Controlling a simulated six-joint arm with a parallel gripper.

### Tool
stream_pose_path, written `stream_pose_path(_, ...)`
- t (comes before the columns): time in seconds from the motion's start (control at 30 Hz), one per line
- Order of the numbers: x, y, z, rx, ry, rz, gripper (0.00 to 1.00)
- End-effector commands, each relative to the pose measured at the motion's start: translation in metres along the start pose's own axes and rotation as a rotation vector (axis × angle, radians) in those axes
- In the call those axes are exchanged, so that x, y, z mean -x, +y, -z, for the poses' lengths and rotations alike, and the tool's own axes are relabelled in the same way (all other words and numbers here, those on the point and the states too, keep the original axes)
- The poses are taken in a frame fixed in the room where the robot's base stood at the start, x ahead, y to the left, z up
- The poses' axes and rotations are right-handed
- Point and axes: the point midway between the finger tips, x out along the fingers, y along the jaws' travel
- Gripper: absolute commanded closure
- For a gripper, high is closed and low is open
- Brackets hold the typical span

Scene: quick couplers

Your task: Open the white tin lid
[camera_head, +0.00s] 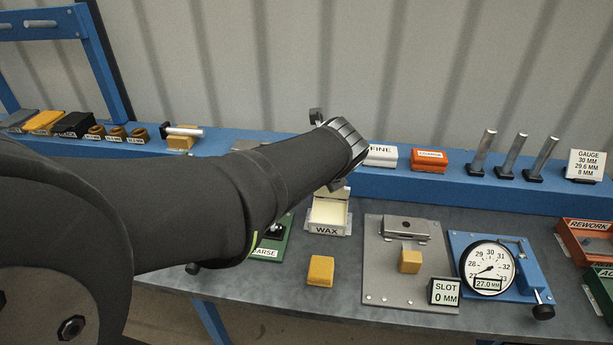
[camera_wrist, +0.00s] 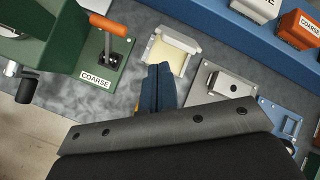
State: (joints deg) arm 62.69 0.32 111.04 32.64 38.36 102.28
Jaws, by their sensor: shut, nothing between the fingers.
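The white tin (camera_head: 328,229), labelled WAX, stands on the bench in the middle of the head view. Its pale yellow inside shows, and its lid (camera_head: 338,192) appears raised at the back, partly hidden by my gripper. The wrist view shows the open tin (camera_wrist: 165,54) with the white lid (camera_wrist: 182,38) along its far side. My gripper (camera_wrist: 158,66) is shut and empty, its dark blue fingers together at the near edge of the tin in that picture. Whether they touch it I cannot tell. In the head view my arm hides most of the fingers.
A green COARSE fixture (camera_wrist: 98,58) with an orange lever (camera_wrist: 108,24) is left of the tin. A grey plate (camera_head: 380,281) with a yellow block (camera_head: 410,260) and a dial gauge (camera_head: 487,266) are right. Another yellow block (camera_head: 320,270) lies in front. A blue shelf (camera_head: 460,184) runs behind.

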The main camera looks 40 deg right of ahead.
Motion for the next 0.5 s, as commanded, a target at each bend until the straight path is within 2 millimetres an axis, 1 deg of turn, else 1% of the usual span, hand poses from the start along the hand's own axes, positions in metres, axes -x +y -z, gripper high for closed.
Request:
stream_pose_path(0.03, 0.004, 0.008, 0.014, -0.124, -0.011, 0.039, 1.00)
stream_pose_path(0.1, 0.007, 0.015, 0.030, -0.287, -0.029, 0.089, 1.00)
stream_pose_path(0.2, 0.010, 0.024, 0.048, -0.465, -0.052, 0.143, 1.00)
stream_pose_path(0.33, 0.012, 0.029, 0.062, -0.595, -0.070, 0.183, 1.00)
stream_pose_path(0.5, 0.008, 0.029, 0.065, -0.630, -0.076, 0.192, 1.00)
